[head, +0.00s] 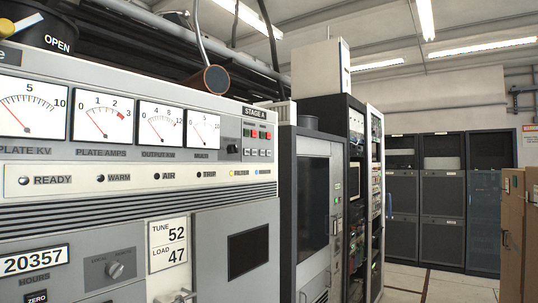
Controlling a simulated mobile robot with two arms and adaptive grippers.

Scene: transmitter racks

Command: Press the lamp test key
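The grey transmitter cabinet (100,215) fills the left and front of the head view. A lamp strip (140,177) runs below the meters. READY, WARM, AIR and TRIP lamps look dark; a yellow lamp (232,173) and a blue lamp (257,173) look lit. Neither of my grippers shows.
Four meters (104,115) line the cabinet's upper face. Equipment racks (318,200) stand to the right, cardboard boxes (515,230) far right, with open floor (440,287) between.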

